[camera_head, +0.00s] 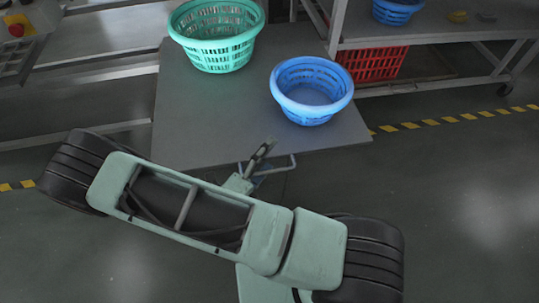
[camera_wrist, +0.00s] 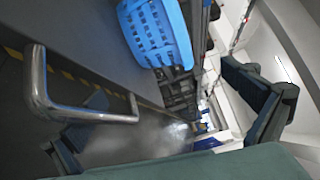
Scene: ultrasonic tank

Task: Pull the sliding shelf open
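The sliding shelf (camera_head: 195,125) is a flat grey board jutting out past the rack post in the head view. A green basket (camera_head: 218,38) and a blue basket (camera_head: 311,92) stand on it. Its metal bar handle (camera_head: 286,164) is at the near edge; in the wrist view the handle (camera_wrist: 92,114) is large at the left. My gripper (camera_head: 261,166) is at this edge, beside the handle, partly hidden by my arm. In the wrist view its dark fingers are spread wide, and the handle crosses in front of the left one. I cannot tell whether they touch.
A rack (camera_head: 450,32) at the right holds another blue basket (camera_head: 397,10), with a red crate (camera_head: 372,64) below it. Metal rails (camera_head: 95,55) run at the left. Yellow-black tape marks the floor. The floor (camera_head: 460,200) at the right is clear.

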